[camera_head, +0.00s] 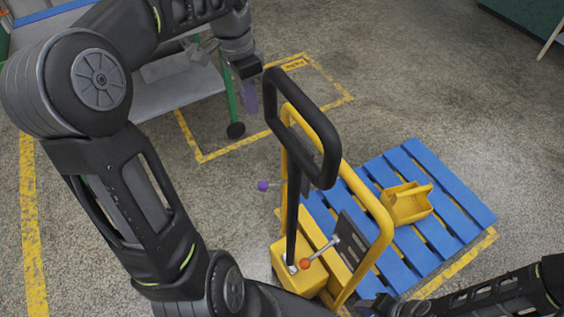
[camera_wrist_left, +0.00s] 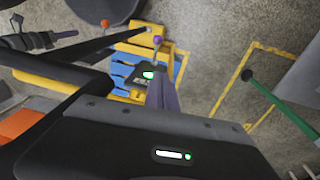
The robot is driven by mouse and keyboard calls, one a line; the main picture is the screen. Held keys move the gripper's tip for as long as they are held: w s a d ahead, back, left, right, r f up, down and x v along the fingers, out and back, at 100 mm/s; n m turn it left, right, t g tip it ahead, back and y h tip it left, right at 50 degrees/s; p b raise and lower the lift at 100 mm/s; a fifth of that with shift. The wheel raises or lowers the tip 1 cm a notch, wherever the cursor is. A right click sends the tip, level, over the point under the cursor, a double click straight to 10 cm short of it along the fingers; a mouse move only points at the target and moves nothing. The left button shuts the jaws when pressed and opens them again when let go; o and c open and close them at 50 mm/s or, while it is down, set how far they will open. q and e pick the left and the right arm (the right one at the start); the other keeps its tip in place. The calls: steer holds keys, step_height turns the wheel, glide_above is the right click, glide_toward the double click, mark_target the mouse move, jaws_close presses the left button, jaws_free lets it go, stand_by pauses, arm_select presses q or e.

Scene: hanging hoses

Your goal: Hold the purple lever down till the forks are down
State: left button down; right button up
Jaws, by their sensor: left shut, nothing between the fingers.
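The purple lever's round knob (camera_head: 263,186) sticks out on the left side of the yellow pallet truck (camera_head: 287,258); it also shows in the left wrist view (camera_wrist_left: 157,40). My left gripper (camera_head: 249,98) is above and behind the knob in the head view, apart from it. Its fingers (camera_wrist_left: 162,95) are shut with nothing between them. The forks are hidden; the blue pallet (camera_head: 462,190) lies where they would be. My right gripper (camera_head: 384,304) is at the bottom edge, low and beside the truck; its fingers are too unclear to judge.
The truck's black handle loop (camera_head: 328,140) rises between my arms. An orange-knobbed lever (camera_head: 305,263) is on the near side. A yellow bracket (camera_head: 408,203) sits on the pallet. A grey cart (camera_head: 180,85) with a green leg stands at upper left. Yellow lines mark the floor.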

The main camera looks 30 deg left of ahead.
arm_select(q)
steer(key=shift+w+d, duration=0.15)
steer(key=shift+w, duration=0.15)
arm_select(e)
steer(key=shift+w+d, duration=0.15)
steer(key=shift+w, duration=0.15)
arm_select(q)
steer(key=shift+s, duration=0.1)
steer(key=shift+f, duration=0.1)
glide_toward(278, 183)
steer(key=shift+s+a+f, duration=0.3)
steer(key=shift+s+f, duration=0.1)
steer(key=shift+f, duration=0.2)
steer(key=shift+s+a+f, duration=0.25)
steer(key=shift+s+f, duration=0.15)
steer(key=shift+f, duration=0.15)
steer(key=shift+s+a+f, duration=0.3)
steer(key=shift+s+f, duration=0.05)
steer(key=shift+f, duration=0.25)
arm_select(e)
steer(key=shift+r, duration=0.1)
